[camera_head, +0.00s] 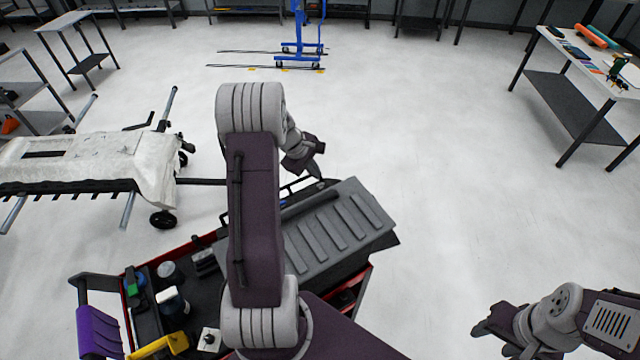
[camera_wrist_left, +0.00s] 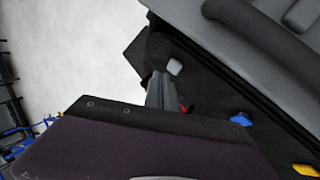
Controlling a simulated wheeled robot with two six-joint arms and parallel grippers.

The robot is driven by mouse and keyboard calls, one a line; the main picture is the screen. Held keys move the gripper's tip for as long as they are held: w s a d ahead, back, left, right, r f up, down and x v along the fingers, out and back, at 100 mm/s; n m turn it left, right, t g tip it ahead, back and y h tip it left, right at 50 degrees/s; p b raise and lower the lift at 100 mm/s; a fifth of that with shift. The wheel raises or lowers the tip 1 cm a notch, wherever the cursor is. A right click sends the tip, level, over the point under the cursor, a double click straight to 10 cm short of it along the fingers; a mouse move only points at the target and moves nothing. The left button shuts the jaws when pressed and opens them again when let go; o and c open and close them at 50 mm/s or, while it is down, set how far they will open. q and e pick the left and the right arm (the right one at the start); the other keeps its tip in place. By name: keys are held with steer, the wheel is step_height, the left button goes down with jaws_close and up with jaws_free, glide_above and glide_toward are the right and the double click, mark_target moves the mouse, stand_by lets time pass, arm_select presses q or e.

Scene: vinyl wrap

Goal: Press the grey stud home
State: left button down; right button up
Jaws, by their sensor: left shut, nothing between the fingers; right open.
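The grey stud (camera_wrist_left: 175,67) sits on a black strip (camera_wrist_left: 205,88) along the edge of a grey ribbed panel (camera_head: 340,225); the panel also shows in the left wrist view (camera_wrist_left: 235,28). My left gripper (camera_head: 319,174) is shut and empty beyond the panel's far edge. In the left wrist view its fingertips (camera_wrist_left: 160,80) are just beside and below the grey stud; I cannot tell whether they touch it. The stud is not discernible in the head view. My right gripper (camera_head: 478,330) is open and empty at the lower right, away from the panel.
A blue stud (camera_wrist_left: 241,118) and a yellow stud (camera_wrist_left: 305,170) are on the same strip. The panel lies on a red-edged tool cart (camera_head: 365,290) with bottles and small items at left. A creased white panel on a wheeled stand (camera_head: 90,160) is left. Floor at right is clear.

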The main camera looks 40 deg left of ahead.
arm_select(q)
steer(key=shift+s+d+f, duration=0.1)
steer(key=shift+d+f, duration=0.1)
steer(key=shift+f, duration=0.05)
steer(key=shift+s+d+f+b, duration=0.2)
steer(key=shift+d+f+b, duration=0.2)
steer(key=shift+b, duration=0.35)
stand_by(0.4)
steer(key=shift+a, duration=0.1)
steer(key=shift+w+a+r+p, duration=0.3)
steer(key=shift+a+r+p, duration=0.35)
steer(key=shift+p, duration=0.25)
steer(key=shift+d, duration=0.1)
steer(key=a+r+p, duration=0.1)
steer(key=r+p, duration=0.1)
steer(key=w+a+r+p, duration=0.1)
steer(key=a+r+p, duration=0.1)
steer(key=shift+w+p, duration=0.1)
steer(key=shift+p, duration=0.25)
